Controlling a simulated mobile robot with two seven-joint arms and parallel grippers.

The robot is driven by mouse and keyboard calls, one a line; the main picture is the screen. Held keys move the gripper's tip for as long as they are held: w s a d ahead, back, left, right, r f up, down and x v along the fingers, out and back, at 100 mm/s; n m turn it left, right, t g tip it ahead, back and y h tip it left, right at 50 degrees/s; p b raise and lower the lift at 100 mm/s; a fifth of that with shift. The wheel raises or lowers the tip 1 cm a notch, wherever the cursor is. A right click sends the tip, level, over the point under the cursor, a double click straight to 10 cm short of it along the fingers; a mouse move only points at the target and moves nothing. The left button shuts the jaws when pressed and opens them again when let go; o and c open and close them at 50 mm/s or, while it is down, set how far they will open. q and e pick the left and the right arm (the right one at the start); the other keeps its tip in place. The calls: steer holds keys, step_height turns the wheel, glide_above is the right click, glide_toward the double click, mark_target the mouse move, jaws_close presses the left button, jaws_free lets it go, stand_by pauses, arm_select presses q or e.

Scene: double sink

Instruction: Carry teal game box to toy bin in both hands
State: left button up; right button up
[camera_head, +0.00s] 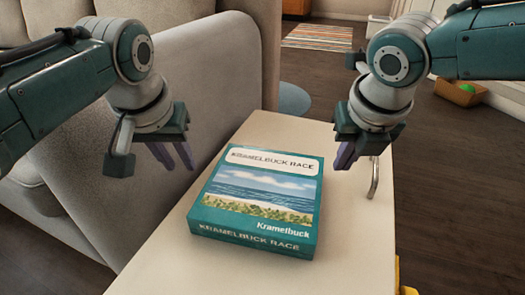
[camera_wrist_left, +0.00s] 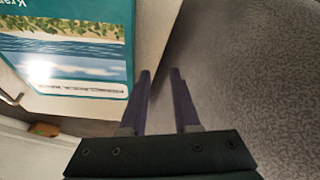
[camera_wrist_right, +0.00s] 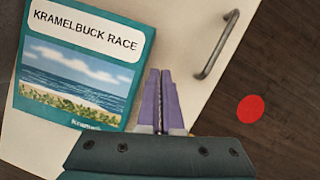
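The teal game box (camera_head: 262,200) lies flat, cover up, on a narrow cream-topped cabinet (camera_head: 345,250). Its cover shows a beach picture and "Kramelbuck Race". The box also shows in the left wrist view (camera_wrist_left: 70,20) and the right wrist view (camera_wrist_right: 85,60). My left gripper (camera_head: 178,165) is open and empty, off the box's left side. My right gripper (camera_head: 345,162) has its fingers together with nothing between them, off the box's right side near the far end.
A grey sofa (camera_head: 200,90) stands close along the cabinet's left side. A metal handle (camera_head: 374,178) sticks out on the cabinet's right. A red disc (camera_wrist_right: 250,108) shows over the dark wood floor. A striped rug (camera_head: 318,37) lies far back. Open floor is on the right.

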steer(key=o, duration=0.4)
arm_select(q)
steer(key=v, duration=1.2)
arm_select(e)
steer(key=v, duration=1.2)
steer(key=shift+d, duration=0.1)
